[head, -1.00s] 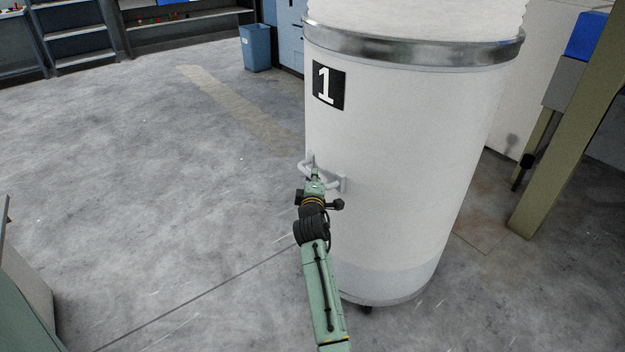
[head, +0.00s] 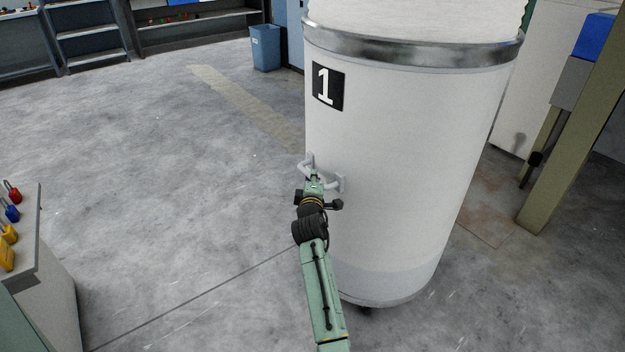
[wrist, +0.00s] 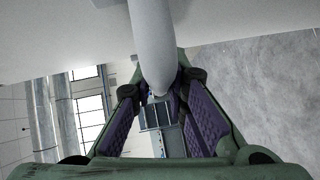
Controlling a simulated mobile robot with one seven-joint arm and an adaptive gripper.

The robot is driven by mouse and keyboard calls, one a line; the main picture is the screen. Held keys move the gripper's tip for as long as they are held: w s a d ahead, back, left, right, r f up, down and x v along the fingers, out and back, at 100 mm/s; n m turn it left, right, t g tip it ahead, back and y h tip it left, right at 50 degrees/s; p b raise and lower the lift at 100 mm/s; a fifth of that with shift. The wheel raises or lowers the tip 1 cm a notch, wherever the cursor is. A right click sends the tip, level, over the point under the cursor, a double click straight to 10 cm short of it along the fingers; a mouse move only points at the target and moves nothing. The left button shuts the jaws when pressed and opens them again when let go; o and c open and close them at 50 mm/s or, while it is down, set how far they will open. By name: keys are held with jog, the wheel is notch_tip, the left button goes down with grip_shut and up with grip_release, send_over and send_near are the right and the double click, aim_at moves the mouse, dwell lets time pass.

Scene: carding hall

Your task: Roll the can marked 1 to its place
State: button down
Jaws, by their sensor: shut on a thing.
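The can marked 1 (head: 400,170) is a tall white cylinder with a metal band near its top and white material heaped above the rim. It stands upright on the floor, on casters of which one shows under its base. Its black label with a white 1 (head: 328,86) faces me. My gripper (head: 314,177) is at the pale handle (head: 338,184) on the can's side and shut on it. In the wrist view the handle bar (wrist: 151,45) runs between the purple-padded fingers, and the can's white wall (wrist: 60,35) fills the upper left.
A grey cabinet (head: 50,290) with red, blue and yellow padlocks on it stands close at the lower left. A blue bin (head: 265,47) and shelves (head: 100,45) are at the back. A tan post (head: 565,150) stands right of the can. The floor at left is open, with a faded yellow stripe (head: 240,105).

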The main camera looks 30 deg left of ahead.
jog(key=c, duration=1.5)
grip_release()
jog(key=shift+w+d, duration=0.1)
jog(key=shift+d, duration=0.1)
jog(key=v, duration=1.2)
